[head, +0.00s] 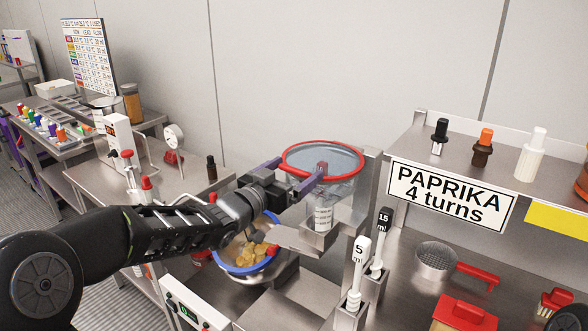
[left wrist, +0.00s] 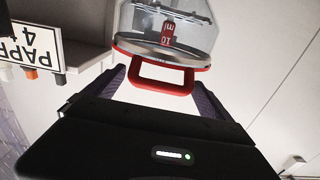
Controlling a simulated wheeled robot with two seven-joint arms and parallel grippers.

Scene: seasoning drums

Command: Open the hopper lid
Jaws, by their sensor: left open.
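The hopper (head: 322,205) is a clear container on a metal stand at the middle of the head view. Its lid (head: 330,158) is a clear disc with a red rim and lies across the top, apparently shut. In the left wrist view the lid (left wrist: 165,48) fills the upper middle, with a red loop handle (left wrist: 162,86) on its near edge. My left gripper (head: 302,171) is open at the lid's near edge. In the left wrist view its purple fingers (left wrist: 160,88) stand on either side of the handle, with a gap visible. The right gripper is not seen.
A blue-rimmed bowl (head: 243,268) with yellowish chunks sits below my left arm. White 5 ml (head: 357,276) and black 15 ml (head: 380,243) scoops stand right of the hopper. A shelf with a PAPRIKA sign (head: 450,195) stands at right. A metal post (head: 369,180) rises close to the lid.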

